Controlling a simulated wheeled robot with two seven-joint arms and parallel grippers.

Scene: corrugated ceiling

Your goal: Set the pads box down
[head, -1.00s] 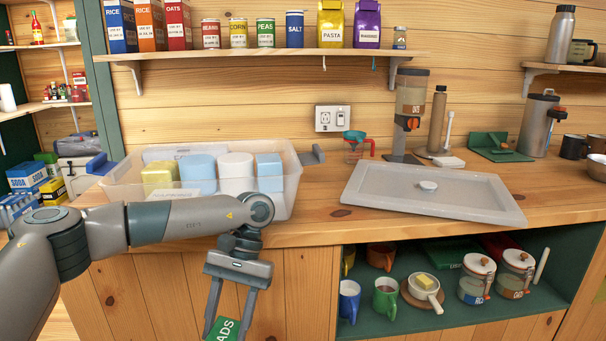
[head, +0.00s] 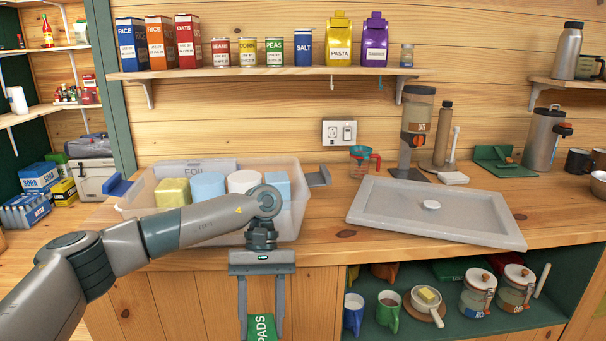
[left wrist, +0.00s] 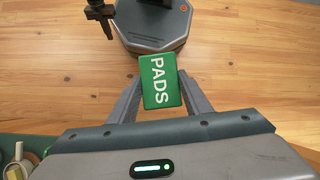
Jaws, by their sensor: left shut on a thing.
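The pads box is a small green box with white lettering. It shows at the bottom edge of the head view (head: 262,328), partly cut off, and in the middle of the left wrist view (left wrist: 160,82). My left gripper (head: 261,318) is shut on the pads box, one finger on each side of it. It hangs in front of the counter's wooden front, below the worktop level. In the left wrist view the wooden floor lies beneath the box. My right gripper is not in view.
A clear bin (head: 132,203) with several packages stands on the counter (head: 325,232) behind my left arm. A grey tray-like lid (head: 400,215) lies to its right. An open green shelf (head: 450,325) below holds mugs and jars. A narrow counter strip between bin and lid is bare.

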